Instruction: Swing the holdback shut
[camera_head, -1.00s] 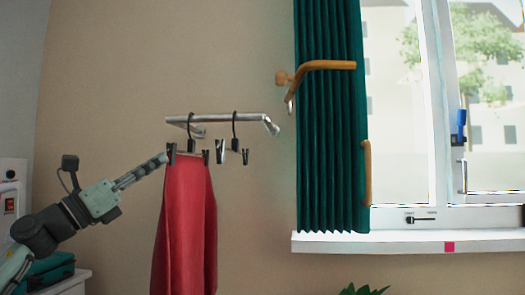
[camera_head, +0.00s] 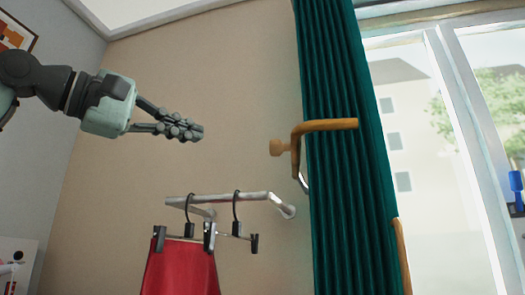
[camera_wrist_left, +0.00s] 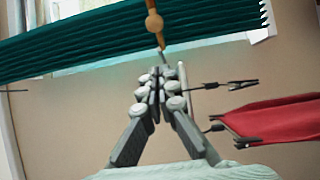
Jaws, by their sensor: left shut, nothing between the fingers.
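The holdback (camera_head: 330,125) is a wooden arm with a round knob on the wall side, reaching across the green curtain (camera_head: 350,200) in the head view. In the left wrist view the holdback (camera_wrist_left: 154,24) shows beyond my fingertips, in front of the curtain (camera_wrist_left: 100,42). My left gripper (camera_head: 198,132) is shut and empty, to the left of the knob and apart from it, at about its height. It also shows in the left wrist view (camera_wrist_left: 160,80). My right gripper is not in view.
A metal wall rail (camera_head: 230,197) below my left gripper carries clip hangers and a red garment (camera_head: 180,272). A window (camera_head: 450,120) is at the right, with a second wooden piece (camera_head: 402,255) at the curtain's edge. Bare wall lies between gripper and knob.

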